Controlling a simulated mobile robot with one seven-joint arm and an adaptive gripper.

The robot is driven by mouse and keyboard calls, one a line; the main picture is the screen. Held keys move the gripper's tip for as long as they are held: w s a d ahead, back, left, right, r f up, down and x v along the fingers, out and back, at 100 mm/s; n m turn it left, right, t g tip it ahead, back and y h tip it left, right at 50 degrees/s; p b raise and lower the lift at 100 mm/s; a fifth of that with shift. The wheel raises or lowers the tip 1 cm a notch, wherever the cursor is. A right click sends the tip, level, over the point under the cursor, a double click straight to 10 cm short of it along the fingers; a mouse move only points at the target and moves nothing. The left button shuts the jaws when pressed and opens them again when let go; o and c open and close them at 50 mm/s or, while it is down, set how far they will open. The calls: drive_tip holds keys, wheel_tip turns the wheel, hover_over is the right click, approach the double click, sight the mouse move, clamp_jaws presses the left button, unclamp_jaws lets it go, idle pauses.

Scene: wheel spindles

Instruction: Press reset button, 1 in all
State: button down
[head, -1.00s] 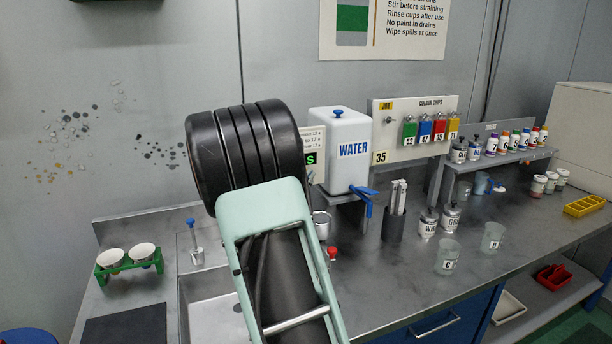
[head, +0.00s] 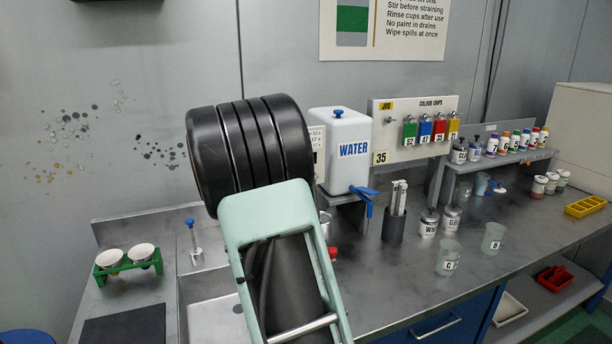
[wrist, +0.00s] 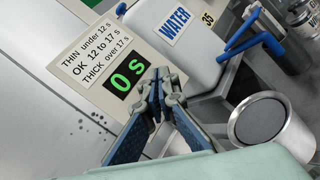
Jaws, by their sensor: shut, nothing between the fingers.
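My gripper (wrist: 163,88) is shut and empty in the wrist view, its fingertips in front of the lower edge of the timer sign. The timer sign (wrist: 96,52) has a lit display (wrist: 130,77) that reads "0 s" in green. In the head view, my arm hides my gripper and most of this sign (head: 318,140). A small red knob (head: 333,253) shows at the right edge of my arm, partly covered; I cannot tell whether it is the reset button. No button is clear in the wrist view.
A metal cup (wrist: 266,122) stands right of my gripper in the wrist view. The white water tank (head: 341,150) with its blue tap (head: 364,193) is close by. A holder of sticks (head: 395,222) and lettered cups (head: 448,256) stand farther right. A sink (head: 210,312) lies left.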

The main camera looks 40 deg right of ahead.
drive_tip(key=shift+s+a+b, duration=0.2)
drive_tip(key=shift+s, duration=0.6)
drive_tip(key=shift+s+a+b, duration=0.2)
drive_tip(key=shift+s, duration=0.65)
drive_tip(key=shift+s+a+b, duration=0.2)
drive_tip(key=shift+s, duration=0.6)
